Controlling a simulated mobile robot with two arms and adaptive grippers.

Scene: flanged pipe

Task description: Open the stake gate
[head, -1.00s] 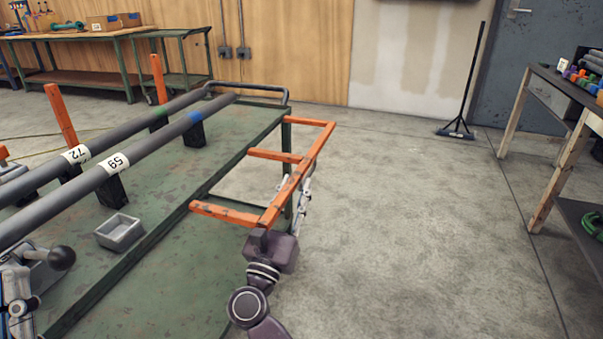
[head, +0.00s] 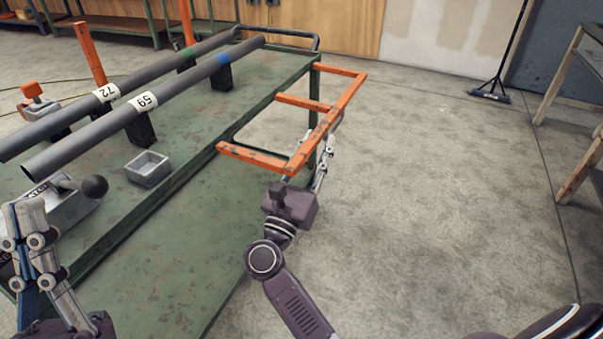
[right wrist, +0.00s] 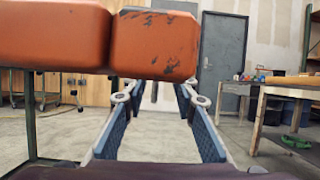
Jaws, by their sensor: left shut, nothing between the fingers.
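The stake gate is an orange frame with a long rail (head: 320,130) and several short bars, at the right edge of the green cart (head: 195,190) in the head view. It has dark worn patches. My right gripper (head: 325,162) is close beside the near end of the long rail, on its right side. In the right wrist view, thick orange bars (right wrist: 100,38) cross the top, above the two spread fingers (right wrist: 158,105), with nothing seen held between them. My left gripper (head: 35,222) is shut and empty at the lower left, near a grey device with a black-knobbed lever (head: 94,186).
Two long grey pipes, labelled 72 (head: 105,93) and 59 (head: 143,101), lie on the cart on black supports. A small grey tray (head: 148,168) sits nearby. Orange stakes (head: 90,52) stand behind.

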